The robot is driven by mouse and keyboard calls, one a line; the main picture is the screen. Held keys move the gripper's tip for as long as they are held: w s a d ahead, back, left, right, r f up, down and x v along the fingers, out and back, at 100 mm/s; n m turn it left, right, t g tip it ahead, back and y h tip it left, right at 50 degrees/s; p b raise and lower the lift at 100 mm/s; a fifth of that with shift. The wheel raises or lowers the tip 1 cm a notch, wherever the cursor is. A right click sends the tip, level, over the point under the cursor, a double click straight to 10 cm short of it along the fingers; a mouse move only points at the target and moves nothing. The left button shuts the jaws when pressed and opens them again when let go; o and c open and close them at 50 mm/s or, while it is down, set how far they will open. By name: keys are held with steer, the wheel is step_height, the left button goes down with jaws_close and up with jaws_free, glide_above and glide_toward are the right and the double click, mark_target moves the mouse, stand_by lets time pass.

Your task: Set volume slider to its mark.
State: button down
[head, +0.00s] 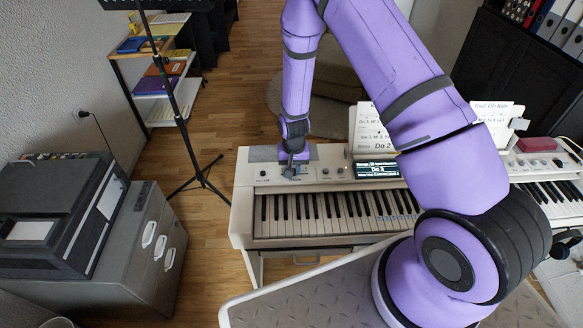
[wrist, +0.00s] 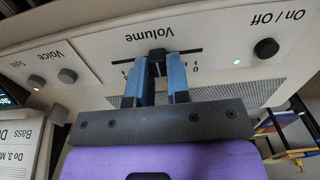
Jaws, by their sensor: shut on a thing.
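The volume slider (wrist: 157,56) is a small black knob in a dark horizontal slot (wrist: 186,54) on the piano's pale panel, under the upside-down label "Volume" in the wrist view. Scale ticks and numbers run along the slot, partly hidden by the fingers. I cannot make out a separate target mark. My gripper (wrist: 160,65) has its blue fingers closed around the knob. In the head view my gripper (head: 291,170) reaches down to the left end of the piano (head: 243,190), and the slider is hidden there.
The On / Off knob (wrist: 266,48) and a lit green light (wrist: 237,63) lie right of the slot in the wrist view. The Voice knob (wrist: 68,76) is on the left. A lit display (head: 376,170) and a music sheet stand right of my gripper.

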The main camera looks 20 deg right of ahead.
steer(key=shift+s+d, duration=0.2)
steer(key=shift+d, duration=0.4)
steer(key=shift+s+d, duration=0.2)
steer(key=shift+d, duration=0.35)
steer(key=c, duration=1.1)
jaws_free()
steer(key=shift+r, duration=0.15)
step_height(320, 180, up, 10)
steer(key=shift+r, duration=0.25)
